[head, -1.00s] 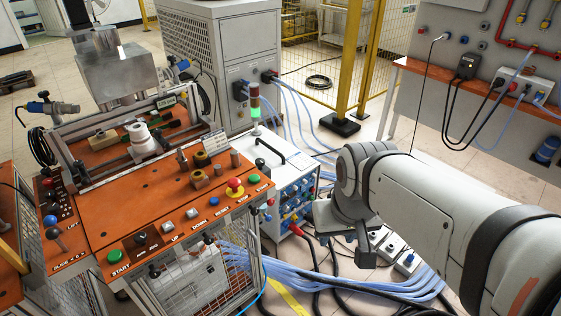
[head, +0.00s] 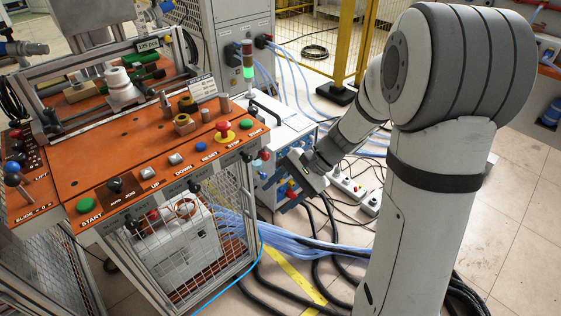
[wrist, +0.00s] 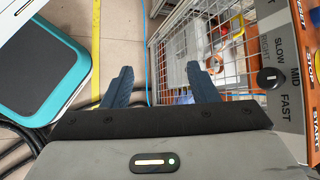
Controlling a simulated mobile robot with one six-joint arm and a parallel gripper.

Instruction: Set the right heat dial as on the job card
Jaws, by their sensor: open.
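A black dial (wrist: 269,78) with a small light mark stands on the grey front strip at the right of the wrist view. SLOW, MID and FAST are printed beside it. In the head view my gripper (head: 308,172) is low beside the right end of the orange bench. A white card (head: 203,90) stands on the bench; its writing is too small to read.
The orange bench top (head: 130,165) carries push buttons and a red emergency stop (head: 223,129). A wire mesh guard (wrist: 205,45) lies below the strip. A white cabinet (head: 285,140) with blue sockets, blue cables (head: 235,232) and power strips crowd the floor on the right.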

